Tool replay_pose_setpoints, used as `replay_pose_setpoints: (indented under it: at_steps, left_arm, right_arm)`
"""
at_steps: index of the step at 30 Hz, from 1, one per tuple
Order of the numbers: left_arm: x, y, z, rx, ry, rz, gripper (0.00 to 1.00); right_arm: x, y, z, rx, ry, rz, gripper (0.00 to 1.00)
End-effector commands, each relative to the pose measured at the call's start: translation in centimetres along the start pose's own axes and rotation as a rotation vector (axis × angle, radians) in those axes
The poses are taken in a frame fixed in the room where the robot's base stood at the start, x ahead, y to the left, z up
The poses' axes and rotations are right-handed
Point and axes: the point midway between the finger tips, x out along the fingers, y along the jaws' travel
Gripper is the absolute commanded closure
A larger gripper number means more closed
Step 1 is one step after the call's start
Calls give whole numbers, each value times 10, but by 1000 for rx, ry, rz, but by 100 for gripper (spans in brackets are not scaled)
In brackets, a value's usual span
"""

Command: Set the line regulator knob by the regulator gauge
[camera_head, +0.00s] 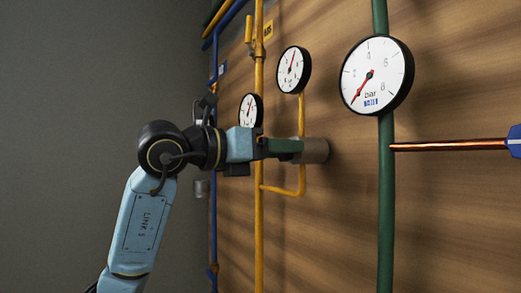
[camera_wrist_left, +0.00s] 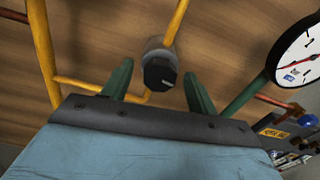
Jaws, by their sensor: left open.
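The line regulator is a grey cylinder (camera_head: 315,151) on the wooden wall; its dark knob (camera_wrist_left: 160,73) with a pale mark shows in the left wrist view. In the head view the knob is hidden by my fingers. My left gripper (camera_head: 284,147) is open, with green fingers pointing at the regulator. In the left wrist view its fingers (camera_wrist_left: 158,78) stand on either side of the knob; I cannot tell whether they touch it. A yellow pipe rises from near the regulator to a round white gauge (camera_head: 293,69), its red needle pointing nearly straight up. My right gripper is not in view.
A large bar gauge (camera_head: 376,75) on the green pipe (camera_head: 386,200) has its needle at lower left. A smaller gauge (camera_head: 251,111) is partly behind my arm. Yellow pipe (camera_head: 259,225) and blue pipe (camera_head: 213,235) run close by. A copper pipe (camera_head: 450,145) crosses at right.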

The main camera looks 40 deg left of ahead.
Motion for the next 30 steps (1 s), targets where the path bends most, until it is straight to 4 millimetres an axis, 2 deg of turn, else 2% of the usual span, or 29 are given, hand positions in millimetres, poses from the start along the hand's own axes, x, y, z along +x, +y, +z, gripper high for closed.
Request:
replay_pose_setpoints:
  at_steps: [5, 12, 18, 24, 30]
  left_arm:
    - [-24, 1, -1, 4, -4, 4, 41]
    - [-80, 1, -2, 4, -4, 6, 41]
    - [-115, 1, -2, 2, -2, 5, 41]
    - [-131, 0, 0, 1, -1, 2, 41]
    - [-132, 0, 0, 1, -1, 2, 41]
  right_arm:
    - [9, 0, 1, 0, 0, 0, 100]
    - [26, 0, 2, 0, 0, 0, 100]
    - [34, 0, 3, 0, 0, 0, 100]
    - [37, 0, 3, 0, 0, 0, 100]
    - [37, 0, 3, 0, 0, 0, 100]
